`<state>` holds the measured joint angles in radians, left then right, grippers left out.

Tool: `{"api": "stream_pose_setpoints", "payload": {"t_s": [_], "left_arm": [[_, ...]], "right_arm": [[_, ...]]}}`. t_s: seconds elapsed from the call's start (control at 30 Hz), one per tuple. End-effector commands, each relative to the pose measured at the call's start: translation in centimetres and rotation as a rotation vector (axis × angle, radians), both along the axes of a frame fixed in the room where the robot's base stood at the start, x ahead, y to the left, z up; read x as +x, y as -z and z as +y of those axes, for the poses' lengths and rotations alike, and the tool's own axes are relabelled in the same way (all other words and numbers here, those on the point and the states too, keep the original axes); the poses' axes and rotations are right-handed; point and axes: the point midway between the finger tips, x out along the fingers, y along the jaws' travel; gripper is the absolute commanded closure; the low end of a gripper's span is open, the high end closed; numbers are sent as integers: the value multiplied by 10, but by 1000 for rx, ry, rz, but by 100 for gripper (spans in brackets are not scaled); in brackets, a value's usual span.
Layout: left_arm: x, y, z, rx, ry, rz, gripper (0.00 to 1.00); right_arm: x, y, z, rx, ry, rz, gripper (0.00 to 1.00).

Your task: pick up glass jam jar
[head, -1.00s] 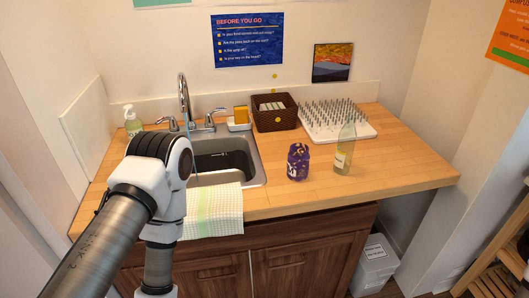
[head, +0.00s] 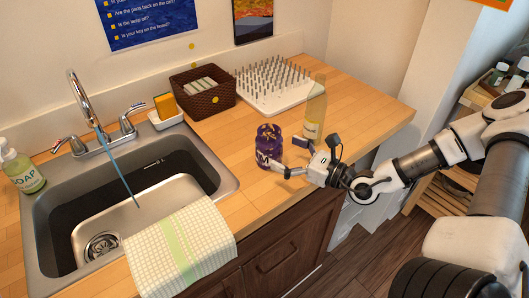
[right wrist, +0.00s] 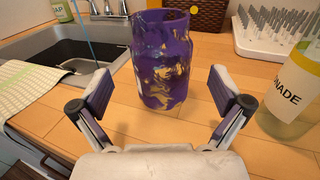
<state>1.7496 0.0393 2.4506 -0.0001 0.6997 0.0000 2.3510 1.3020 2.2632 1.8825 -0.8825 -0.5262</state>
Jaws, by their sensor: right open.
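The glass jam jar (head: 268,146) is purple with yellowish patches and stands upright on the wooden counter, right of the sink. It also shows in the right wrist view (right wrist: 162,62), just beyond and between the fingers. My right gripper (head: 286,156) comes from the right, low over the counter, with its fingers spread. In the right wrist view my right gripper (right wrist: 162,98) is open and empty, with the jar centred ahead of it. My left gripper is not in view.
A lemonade bottle (head: 314,112) stands close right of the jar, near my gripper. A white drying rack (head: 272,88) and a brown basket (head: 203,92) are behind. The sink (head: 130,190), with running water, and a towel (head: 180,250) lie left.

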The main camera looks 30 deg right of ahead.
Motion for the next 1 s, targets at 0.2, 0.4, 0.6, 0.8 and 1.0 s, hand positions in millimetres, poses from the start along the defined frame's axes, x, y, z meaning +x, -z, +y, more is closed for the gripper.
{"api": "stream_pose_setpoints", "payload": {"t_s": [0.2, 0.4, 0.6, 0.8, 1.0], "left_arm": [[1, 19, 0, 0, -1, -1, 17], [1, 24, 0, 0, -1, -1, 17], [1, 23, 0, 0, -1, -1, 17], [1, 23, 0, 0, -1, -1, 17], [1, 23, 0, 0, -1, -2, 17]], "right_arm": [[25, 1, 10, -8, -8, 2, 0], [44, -1, 17, -4, -5, 2, 0], [46, -3, 18, -1, -3, 0, 0], [46, -3, 18, -2, -3, 1, 50], [46, -3, 18, -1, -3, 0, 69]]}}
